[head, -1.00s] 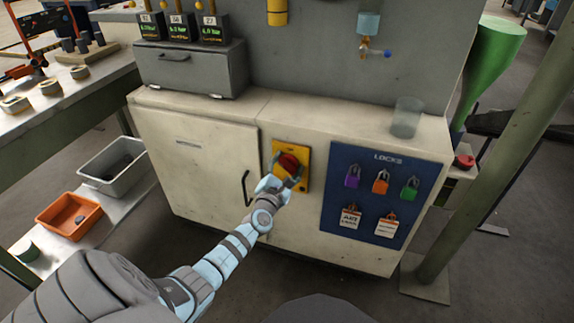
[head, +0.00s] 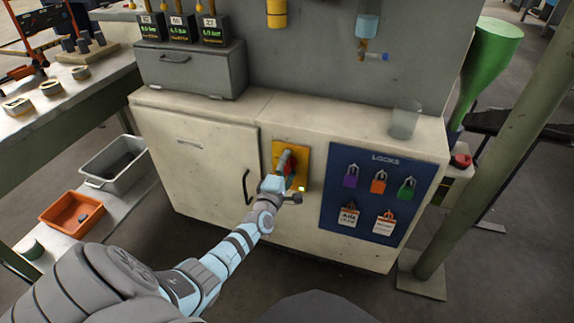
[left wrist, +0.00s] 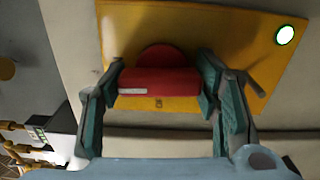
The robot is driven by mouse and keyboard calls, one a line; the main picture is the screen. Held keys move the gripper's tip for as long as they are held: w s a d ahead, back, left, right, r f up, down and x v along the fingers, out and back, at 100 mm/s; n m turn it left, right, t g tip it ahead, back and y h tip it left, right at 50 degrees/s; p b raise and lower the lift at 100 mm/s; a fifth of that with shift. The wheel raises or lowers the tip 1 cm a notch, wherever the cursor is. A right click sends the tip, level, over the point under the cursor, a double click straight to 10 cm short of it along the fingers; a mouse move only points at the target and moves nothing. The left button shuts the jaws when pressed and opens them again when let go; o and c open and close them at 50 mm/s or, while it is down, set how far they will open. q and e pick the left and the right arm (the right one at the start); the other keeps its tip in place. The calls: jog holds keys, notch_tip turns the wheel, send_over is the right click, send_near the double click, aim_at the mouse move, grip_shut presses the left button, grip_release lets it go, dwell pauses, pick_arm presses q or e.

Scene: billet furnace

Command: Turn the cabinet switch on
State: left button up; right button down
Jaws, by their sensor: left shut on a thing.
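The cabinet switch is a red rotary handle (left wrist: 158,82) on a yellow plate (head: 291,150) on the front of the cream cabinet (head: 200,150). In the left wrist view the handle sits between the two fingers of my left gripper (left wrist: 162,90), which is shut on it. In the head view my left gripper (head: 284,172) covers most of the handle. A small lamp (head: 301,189) at the plate's lower right glows green; in the left wrist view it is a bright green-white disc (left wrist: 285,35). My right gripper is not in view.
A blue lock board (head: 380,190) with several padlocks and tags is right of the switch. A black door handle (head: 246,187) is left of it. A glass (head: 405,118) and a grey box (head: 190,70) stand on the cabinet top. A green post (head: 500,165) rises at right.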

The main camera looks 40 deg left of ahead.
pick_arm(q)
jog(key=shift+m, duration=0.4)
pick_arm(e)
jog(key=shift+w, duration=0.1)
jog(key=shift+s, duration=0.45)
pick_arm(q)
jog(key=o, duration=1.2)
jog(key=shift+c, duration=0.2)
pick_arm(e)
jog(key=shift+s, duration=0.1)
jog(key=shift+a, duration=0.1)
pick_arm(q)
jog(key=shift+s, duration=0.1)
jog(key=v, duration=1.2)
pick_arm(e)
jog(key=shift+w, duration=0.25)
pick_arm(q)
jog(key=shift+d, duration=0.1)
